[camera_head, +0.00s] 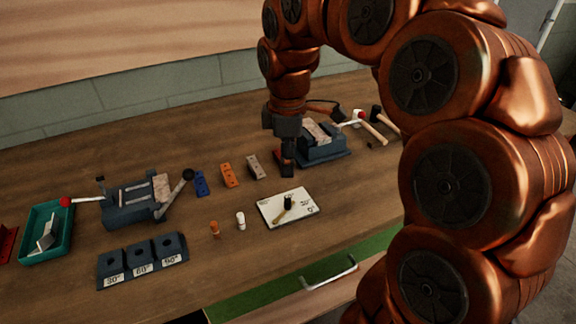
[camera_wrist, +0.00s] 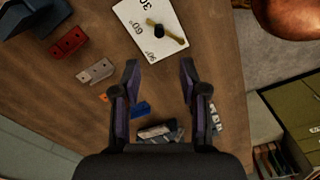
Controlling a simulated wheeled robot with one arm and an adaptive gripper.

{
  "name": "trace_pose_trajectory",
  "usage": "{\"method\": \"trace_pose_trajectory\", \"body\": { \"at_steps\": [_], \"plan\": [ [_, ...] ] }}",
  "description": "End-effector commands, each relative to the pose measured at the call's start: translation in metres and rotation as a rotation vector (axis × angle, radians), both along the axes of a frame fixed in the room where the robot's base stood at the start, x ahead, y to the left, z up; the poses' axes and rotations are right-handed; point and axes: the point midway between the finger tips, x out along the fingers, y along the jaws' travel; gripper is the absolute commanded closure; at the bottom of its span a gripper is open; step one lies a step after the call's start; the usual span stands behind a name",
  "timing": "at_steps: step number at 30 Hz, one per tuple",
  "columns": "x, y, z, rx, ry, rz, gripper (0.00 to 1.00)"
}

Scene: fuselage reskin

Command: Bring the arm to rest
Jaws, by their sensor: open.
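My copper-coloured arm curves in from the right side of the head view, and its dark gripper (camera_head: 287,168) points down above the back middle of the workbench. A white angle card (camera_head: 272,209) with a brass pointer and black knob lies in front of the gripper; the card also shows at the top of the wrist view (camera_wrist: 128,12). The gap between gripper and bench is hard to judge.
A vise (camera_head: 322,147) stands close right of the gripper, another vise (camera_head: 130,207) further left. Blue (camera_head: 200,184), orange (camera_head: 229,175) and grey (camera_head: 256,167) blocks lie left of the gripper. A labelled angle stand (camera_head: 142,262) and teal tray (camera_head: 32,257) are front left.

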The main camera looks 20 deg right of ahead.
Motion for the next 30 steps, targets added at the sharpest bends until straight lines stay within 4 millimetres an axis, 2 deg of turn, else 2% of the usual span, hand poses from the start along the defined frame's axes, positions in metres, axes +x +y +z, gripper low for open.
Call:
{"method": "trace_pose_trajectory", "body": {
  "at_steps": [15,19,23,30],
  "plan": [
    [0.0,0.0,0.001,0.0,-0.001,-0.001,0.57],
    [-0.01,0.004,0.003,-0.002,0.005,-0.034,0.57],
    [-0.039,0.016,0.006,-0.004,0.02,-0.146,0.57],
    [-0.119,0.037,-0.001,-0.026,0.07,-0.483,0.57]
  ]
}}
